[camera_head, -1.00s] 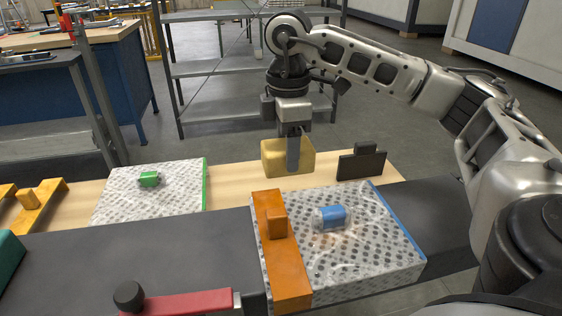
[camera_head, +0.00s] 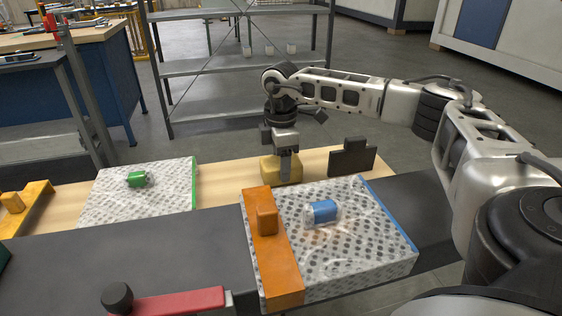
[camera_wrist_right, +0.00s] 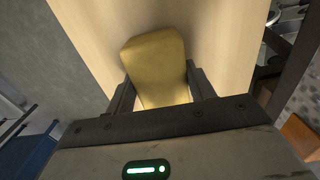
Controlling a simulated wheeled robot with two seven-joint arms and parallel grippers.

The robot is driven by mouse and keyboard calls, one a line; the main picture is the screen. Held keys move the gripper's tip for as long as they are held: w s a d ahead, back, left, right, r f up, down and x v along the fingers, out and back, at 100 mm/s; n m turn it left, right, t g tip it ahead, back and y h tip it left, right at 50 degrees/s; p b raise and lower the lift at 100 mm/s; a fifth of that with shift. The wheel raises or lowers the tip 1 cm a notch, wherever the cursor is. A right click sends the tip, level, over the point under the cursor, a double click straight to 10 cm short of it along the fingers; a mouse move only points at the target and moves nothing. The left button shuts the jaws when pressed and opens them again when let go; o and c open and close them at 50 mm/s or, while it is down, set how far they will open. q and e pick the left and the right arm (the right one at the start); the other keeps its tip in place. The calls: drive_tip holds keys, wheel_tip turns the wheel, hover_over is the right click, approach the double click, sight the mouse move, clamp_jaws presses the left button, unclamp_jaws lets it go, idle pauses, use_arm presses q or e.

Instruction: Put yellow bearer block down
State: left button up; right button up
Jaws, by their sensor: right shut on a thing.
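The yellow bearer block (camera_head: 276,170) is at the wooden board behind the orange bar. My right gripper (camera_head: 286,166) is shut on it from above, with a finger on its near side. In the right wrist view the block (camera_wrist_right: 155,62) sits between both fingers of the gripper (camera_wrist_right: 160,92), over pale wood. The block looks low at the board, but I cannot tell whether it touches it. My left gripper is not in view.
A perforated panel with a blue edge (camera_head: 350,255) carries an orange bar (camera_head: 266,225) in front of the block. A dark upright bracket (camera_head: 352,159) stands to its right. The pale wooden board (camera_head: 225,180) has free room left of the block.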

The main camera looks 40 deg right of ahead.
drive_tip(key=shift+f, duration=0.1)
drive_tip(key=o, duration=1)
wheel_tip(320, 180, up, 12)
drive_tip(key=shift+r+p, duration=0.2)
drive_tip(key=shift+p, duration=0.35)
